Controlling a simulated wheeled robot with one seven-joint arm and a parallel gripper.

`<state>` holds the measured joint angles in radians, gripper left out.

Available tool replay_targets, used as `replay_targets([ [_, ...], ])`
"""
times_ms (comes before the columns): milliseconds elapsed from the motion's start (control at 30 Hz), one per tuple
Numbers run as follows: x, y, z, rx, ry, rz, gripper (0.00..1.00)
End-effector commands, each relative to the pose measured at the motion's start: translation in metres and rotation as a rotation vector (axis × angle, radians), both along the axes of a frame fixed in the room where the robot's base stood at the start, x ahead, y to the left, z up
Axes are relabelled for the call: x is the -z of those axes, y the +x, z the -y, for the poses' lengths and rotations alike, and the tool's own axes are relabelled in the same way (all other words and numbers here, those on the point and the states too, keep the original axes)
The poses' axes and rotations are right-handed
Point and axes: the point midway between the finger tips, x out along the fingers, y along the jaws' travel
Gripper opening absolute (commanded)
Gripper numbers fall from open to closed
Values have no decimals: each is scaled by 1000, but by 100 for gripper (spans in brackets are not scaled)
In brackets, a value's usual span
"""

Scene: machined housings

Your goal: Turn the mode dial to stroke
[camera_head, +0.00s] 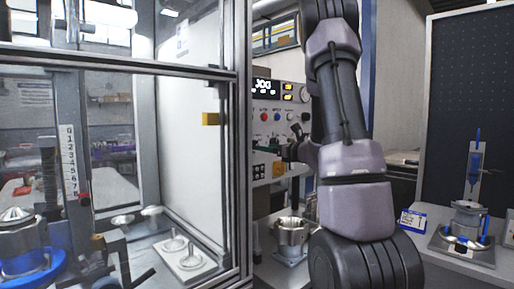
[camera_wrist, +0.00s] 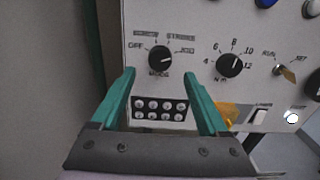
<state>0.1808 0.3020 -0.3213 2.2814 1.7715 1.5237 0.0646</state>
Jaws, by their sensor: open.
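The mode dial (camera_wrist: 159,58) is a round black knob on the light control panel (camera_wrist: 205,20). Labels around it include OFF at the left, STROKE at the upper right and JOG at the right. Its pale pointer mark appears turned toward JOG. The panel's display (camera_head: 265,87) reads JOG in the head view. My gripper (camera_wrist: 157,75) is open, with its two green fingers apart and nothing between them. The fingertips show just below and to either side of the dial, apart from it. In the head view my arm partly hides the panel and the gripper.
A second black dial (camera_wrist: 229,65) with numbers sits right of the mode dial. A key-like switch (camera_wrist: 285,70) is farther right. A block of small round sockets (camera_wrist: 160,109) lies below. A framed glass enclosure (camera_head: 245,130) stands left of my arm; a metal housing (camera_head: 291,235) sits below.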

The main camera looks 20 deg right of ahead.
Motion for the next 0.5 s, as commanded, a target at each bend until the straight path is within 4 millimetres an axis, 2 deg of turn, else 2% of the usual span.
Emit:
replay_targets([
  [200,1,35,-15,-2,-1,-1,78],
  [333,0,46,-19,-1,-1,0,78],
  [500,0,51,-22,-1,-1,-1,78],
])
